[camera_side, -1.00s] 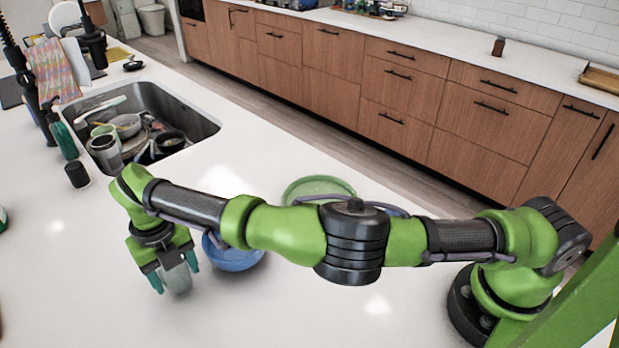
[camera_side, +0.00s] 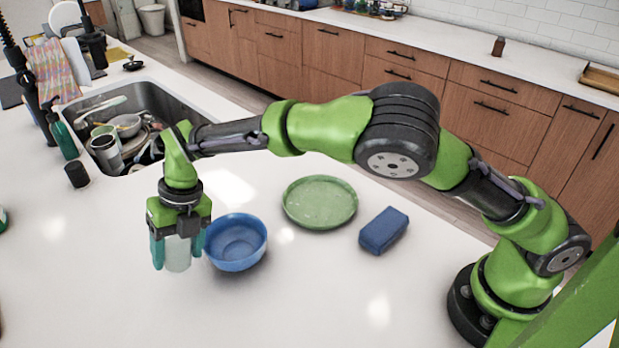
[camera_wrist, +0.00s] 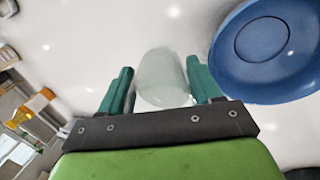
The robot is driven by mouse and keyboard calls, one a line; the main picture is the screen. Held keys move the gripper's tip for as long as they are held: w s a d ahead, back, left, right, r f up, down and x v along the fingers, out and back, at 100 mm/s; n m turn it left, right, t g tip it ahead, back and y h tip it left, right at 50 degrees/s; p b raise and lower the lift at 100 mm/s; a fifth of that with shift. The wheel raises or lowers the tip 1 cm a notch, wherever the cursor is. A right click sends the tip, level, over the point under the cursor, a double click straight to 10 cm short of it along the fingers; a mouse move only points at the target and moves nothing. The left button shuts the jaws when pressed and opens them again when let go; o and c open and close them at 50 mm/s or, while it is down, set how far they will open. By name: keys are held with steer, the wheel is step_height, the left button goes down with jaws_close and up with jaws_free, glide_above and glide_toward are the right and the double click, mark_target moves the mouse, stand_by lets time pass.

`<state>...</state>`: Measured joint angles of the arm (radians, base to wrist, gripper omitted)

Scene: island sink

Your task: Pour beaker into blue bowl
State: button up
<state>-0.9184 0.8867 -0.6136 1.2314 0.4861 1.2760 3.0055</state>
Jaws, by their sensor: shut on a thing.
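The beaker (camera_side: 178,255) is a pale, translucent cup. My gripper (camera_side: 178,252), with teal fingers, is shut on it, one finger on each side. The beaker looks roughly upright; whether its base touches the counter is hard to tell. In the wrist view the beaker (camera_wrist: 162,78) shows between the fingers. The blue bowl (camera_side: 236,243) stands upright on the counter just right of my gripper in the side view, and looks empty. It also fills the upper right of the wrist view (camera_wrist: 270,50).
A green plate (camera_side: 320,203) and a dark blue block (camera_side: 384,230) lie on the counter right of the bowl. A sink (camera_side: 190,118) full of dishes is at the back left, with a green bottle (camera_side: 64,140) and a dark cup (camera_side: 77,175) near it. The front counter is clear.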

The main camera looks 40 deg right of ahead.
steer(key=shift+d+r+y, duration=0.75)
steer(key=shift+r+y, duration=0.15)
steer(key=shift+y, duration=0.1)
steer(key=shift+s+d+r+y, duration=0.1)
steer(key=shift+d+r+y, duration=0.05)
steer(key=shift+d+y, duration=0.6)
steer(key=shift+r+y, duration=0.3)
steer(key=shift+y, duration=0.45)
steer(key=shift+r+y, duration=0.1)
steer(key=shift+y, duration=0.2)
steer(key=shift+f+t+y, duration=0.15)
steer(key=shift+f+y, duration=0.25)
steer(key=shift+y, duration=0.45)
steer(key=shift+f+t+y, duration=0.15)
steer(key=shift+f+y, duration=0.25)
steer(key=shift+y, duration=0.45)
steer(key=shift+r+y, duration=0.4)
steer(key=shift+y, duration=0.5)
steer(key=shift+s+d+r+y, duration=0.1)
steer(key=shift+d+r+y, duration=0.05)
steer(key=shift+d+y, duration=0.3)
steer(key=shift+d+r+y, duration=0.15)
steer(key=shift+d+y, duration=0.2)
steer(key=shift+d, duration=0.15)
steer(key=shift+d+f+y, duration=0.15)
steer(key=shift+f+y, duration=0.1)
steer(key=shift+y, duration=0.35)
